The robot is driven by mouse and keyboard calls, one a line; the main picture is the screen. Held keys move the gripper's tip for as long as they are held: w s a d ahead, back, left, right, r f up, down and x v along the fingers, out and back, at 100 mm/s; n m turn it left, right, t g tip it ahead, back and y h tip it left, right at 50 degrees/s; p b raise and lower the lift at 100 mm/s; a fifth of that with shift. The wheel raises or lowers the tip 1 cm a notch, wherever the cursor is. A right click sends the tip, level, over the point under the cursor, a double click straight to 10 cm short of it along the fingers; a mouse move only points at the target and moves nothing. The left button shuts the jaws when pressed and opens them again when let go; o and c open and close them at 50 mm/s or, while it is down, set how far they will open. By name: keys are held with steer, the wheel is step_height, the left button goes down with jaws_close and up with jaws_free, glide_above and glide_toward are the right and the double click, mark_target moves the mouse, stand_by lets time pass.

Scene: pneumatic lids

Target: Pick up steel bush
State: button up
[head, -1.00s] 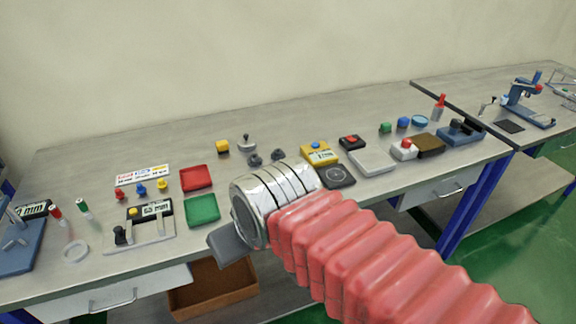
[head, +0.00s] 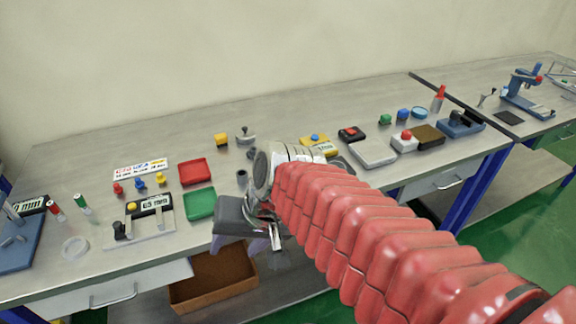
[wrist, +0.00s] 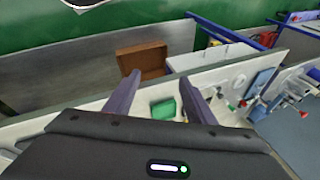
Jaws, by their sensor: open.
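My gripper (head: 248,246) is open and empty in front of the near bench edge, fingers pointing down. In the wrist view its two dark fingers (wrist: 158,78) are spread apart with nothing between the tips. A small dark grey cylinder (head: 241,177) stands on the bench just behind my wrist, right of the red tray. Another small dark grey piece (head: 251,153) lies behind it, partly hidden by my arm. Either could be the steel bush; I cannot tell which. No bush is clear in the wrist view.
A red tray (head: 193,172) and a green tray (head: 199,204) lie left of the cylinder. A yellow block (head: 221,140) and a grey knobbed piece (head: 245,136) stand behind. A brown box (head: 212,282) sits below the bench. The back of the bench is clear.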

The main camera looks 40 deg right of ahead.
steer(key=w+d+f+m+t+y, duration=0.1)
steer(key=w+d+m+t+y, duration=0.15)
steer(key=w+d+m, duration=0.4)
steer(key=w+d+f+m+t+y, duration=0.1)
steer(key=w+d+f+m+t, duration=0.2)
steer(key=m, duration=0.7)
steer(key=d+m+t+h, duration=0.1)
steer(key=d+m+h, duration=0.1)
steer(key=d+m, duration=0.2)
steer(key=w+d+f+m+t+h, duration=0.1)
steer(key=d+m+t+h, duration=0.1)
steer(key=d+m, duration=0.3)
steer(key=d+f+m+t+h, duration=0.1)
steer(key=d+m, duration=0.4)
steer(key=d, duration=0.6)
steer(key=shift+w+d+m+h, duration=0.15)
steer(key=shift+w+m+h, duration=0.1)
steer(key=shift+h, duration=0.5)
